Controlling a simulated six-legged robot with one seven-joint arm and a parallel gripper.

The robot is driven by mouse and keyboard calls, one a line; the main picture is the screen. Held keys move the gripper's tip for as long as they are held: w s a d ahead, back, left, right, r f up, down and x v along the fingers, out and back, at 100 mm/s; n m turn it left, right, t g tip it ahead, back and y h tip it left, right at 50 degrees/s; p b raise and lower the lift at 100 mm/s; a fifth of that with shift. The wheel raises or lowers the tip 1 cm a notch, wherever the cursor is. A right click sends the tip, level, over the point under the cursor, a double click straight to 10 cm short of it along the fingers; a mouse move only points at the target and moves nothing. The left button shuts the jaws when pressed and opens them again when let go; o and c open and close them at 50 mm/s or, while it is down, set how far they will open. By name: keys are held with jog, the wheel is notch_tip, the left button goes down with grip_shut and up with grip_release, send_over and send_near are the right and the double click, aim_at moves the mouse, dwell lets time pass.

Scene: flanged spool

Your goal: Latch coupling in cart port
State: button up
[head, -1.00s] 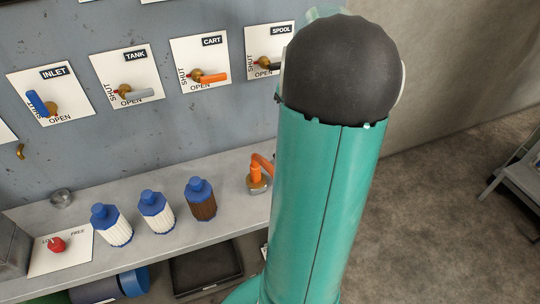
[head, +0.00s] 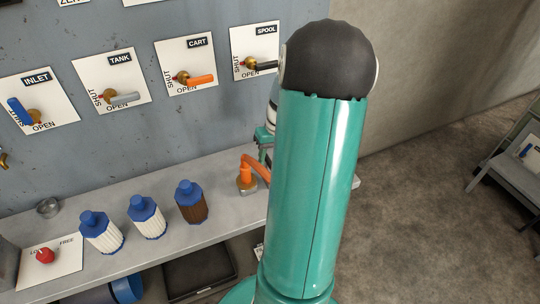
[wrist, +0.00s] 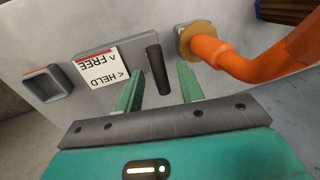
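The orange coupling and hose (wrist: 212,50) sit at a round brass-coloured port (wrist: 184,40) in the wrist view. They also show in the head view as an orange elbow (head: 246,174) on the shelf, partly behind my arm. Whether the coupling is fully seated cannot be told. A black lever (wrist: 157,69) stands beside it, next to a plate (wrist: 102,68) marked HELD and FREE. My gripper (wrist: 160,70) is open, its green fingers on either side of the lever with gaps visible.
A grey socket with an orange rim (wrist: 44,86) lies left of the plate. Several blue-capped bottles (head: 147,217) stand on the shelf (head: 222,226). The wall above carries valve panels, including CART (head: 187,64). A step stand (head: 515,165) is at right.

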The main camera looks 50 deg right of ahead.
grip_shut()
jog(key=shift+n, duration=0.4)
jog(key=n, duration=0.3)
jog(key=shift+w+g, duration=0.1)
jog(key=shift+g, duration=0.3)
jog(key=n, duration=0.5)
jog(key=shift+w+g, duration=0.1)
jog(key=shift+g, duration=0.3)
jog(key=n, duration=0.4)
jog(key=shift+w+n+g, duration=0.1)
jog(key=shift+n+g, duration=0.2)
jog(key=shift+g, duration=0.1)
jog(key=n, duration=0.4)
jog(key=shift+r+n+g+h, duration=0.1)
jog(key=shift+n+g+h, duration=0.2)
jog(key=shift+h, duration=0.1)
